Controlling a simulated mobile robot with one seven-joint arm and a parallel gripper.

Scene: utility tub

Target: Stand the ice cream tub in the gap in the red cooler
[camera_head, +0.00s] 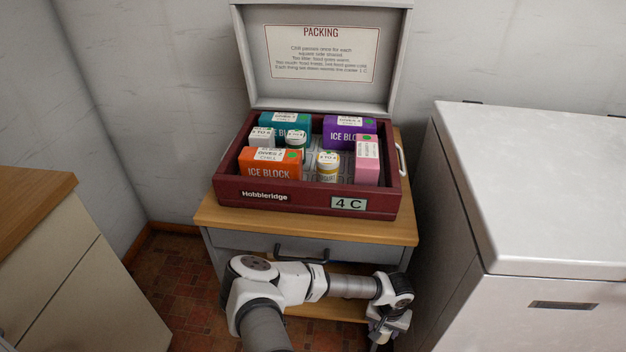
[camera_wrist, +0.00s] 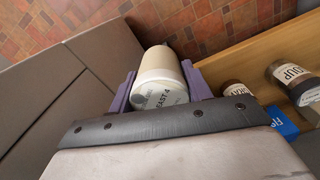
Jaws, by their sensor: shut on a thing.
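The red cooler (camera_head: 315,196) stands open on the wooden-topped cabinet. A patch of bare grey grid floor (camera_head: 312,161) shows in it among the packed items. My gripper (camera_wrist: 158,80) is shut on a cream-white tub (camera_wrist: 162,68), with a purple finger on each side. Its lid end faces the wrist camera, and the label there partly reads "AST 4". It looks like the ice cream tub, but its name cannot be read. In the head view my gripper (camera_head: 378,332) is low in front of the cabinet, right of centre, and the tub cannot be made out.
A white chest (camera_head: 540,190) stands right. A soup container (camera_wrist: 290,78) and blue pack (camera_wrist: 282,122) lie near my gripper.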

